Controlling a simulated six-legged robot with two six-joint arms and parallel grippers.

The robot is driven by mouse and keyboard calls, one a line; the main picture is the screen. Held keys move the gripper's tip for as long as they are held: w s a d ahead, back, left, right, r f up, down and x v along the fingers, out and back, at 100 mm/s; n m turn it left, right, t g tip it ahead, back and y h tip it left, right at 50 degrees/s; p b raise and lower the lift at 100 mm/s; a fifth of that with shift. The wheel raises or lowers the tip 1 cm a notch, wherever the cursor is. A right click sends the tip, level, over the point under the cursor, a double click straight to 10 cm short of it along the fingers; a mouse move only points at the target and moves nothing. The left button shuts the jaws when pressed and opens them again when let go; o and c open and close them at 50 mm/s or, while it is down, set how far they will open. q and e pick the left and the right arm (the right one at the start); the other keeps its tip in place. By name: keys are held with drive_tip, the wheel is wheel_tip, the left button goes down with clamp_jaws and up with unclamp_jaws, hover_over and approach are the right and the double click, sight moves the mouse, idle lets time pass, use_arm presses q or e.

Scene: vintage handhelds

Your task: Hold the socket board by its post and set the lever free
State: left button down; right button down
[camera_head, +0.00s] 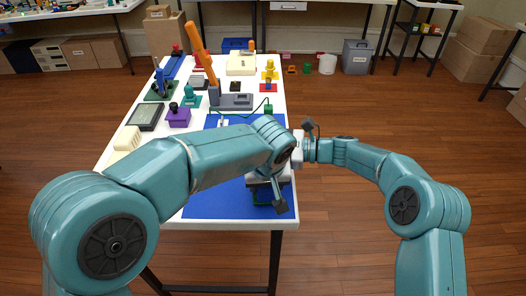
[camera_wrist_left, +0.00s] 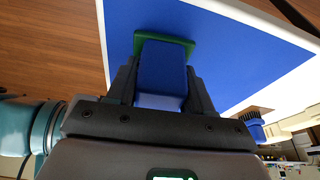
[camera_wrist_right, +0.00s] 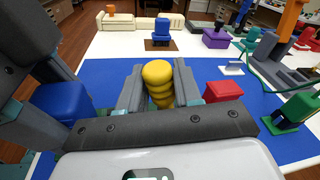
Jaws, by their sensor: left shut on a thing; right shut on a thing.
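The socket board's green plate (camera_wrist_left: 185,42) shows at the far end of a blue post (camera_wrist_left: 160,68) in the left wrist view. My left gripper (camera_wrist_left: 163,85) is shut on the blue post. In the right wrist view the post (camera_wrist_right: 62,100) stands to the left of my right gripper (camera_wrist_right: 158,88). My right gripper is shut on a yellow ribbed handle (camera_wrist_right: 157,74), which looks like the lever. Its lower end is hidden behind the gripper. In the head view my left arm hides most of the board (camera_head: 262,198), and both jaws are largely hidden.
A red block (camera_wrist_right: 222,91) is close to the right of my right gripper. The blue mat (camera_head: 210,205) is bare at its front left. A green block (camera_wrist_right: 296,110) with a cable, a purple box (camera_head: 178,117) and a tall orange lever (camera_head: 199,52) stand on the table.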

use_arm(q)
drive_tip(key=shift+f, duration=0.1)
use_arm(e)
drive_tip(key=shift+w+m+h, duration=0.3)
drive_tip(key=shift+w+m, duration=0.35)
drive_tip(key=shift+m, duration=0.65)
drive_tip(key=c, duration=0.9)
unclamp_jaws()
drive_tip(key=shift+o, duration=0.2)
drive_tip(key=shift+d, duration=0.1)
drive_tip(key=v, duration=1.1)
drive_tip(key=shift+d, duration=0.4)
drive_tip(key=shift+w+r, duration=0.1)
drive_tip(key=shift+w, duration=0.05)
